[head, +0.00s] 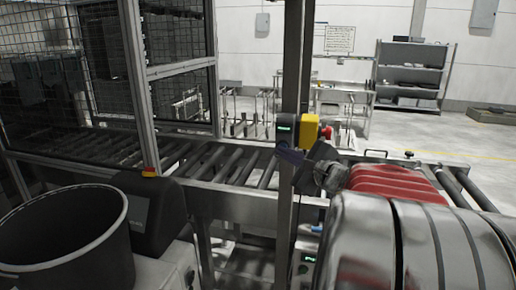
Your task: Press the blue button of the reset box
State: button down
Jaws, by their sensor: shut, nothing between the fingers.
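A steel post (294,60) stands in the middle of the head view. On it are a dark box with a small green display (284,128) and a yellow box (309,131) with a red button (326,132) on its right side. My gripper (291,157) is just below these, close in front of the post. It looks dark and small, and its fingers are shut with nothing between them. I cannot make out a blue button near the fingertips; my gripper covers part of the post there. A small blue spot (316,229) shows lower down, right of the post.
A roller conveyor (225,165) runs behind the post. A mesh cage (140,80) stands at left. A black bin (65,240) and a dark console with a red-and-yellow button (149,172) are at front left. Grey shelving (412,70) stands against the back wall.

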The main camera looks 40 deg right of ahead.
jog(key=shift+w+d, duration=0.3)
jog(key=shift+d, duration=0.1)
dwell(1.1)
jog(key=shift+a, duration=0.1)
jog(key=shift+s+a, duration=0.55)
jog(key=shift+a, duration=0.1)
jog(key=shift+s+a, duration=0.1)
dwell(0.3)
jog(key=shift+s+a, duration=0.75)
jog(key=shift+a, duration=0.2)
jog(key=shift+s+a, duration=0.7)
jog(key=shift+a, duration=0.25)
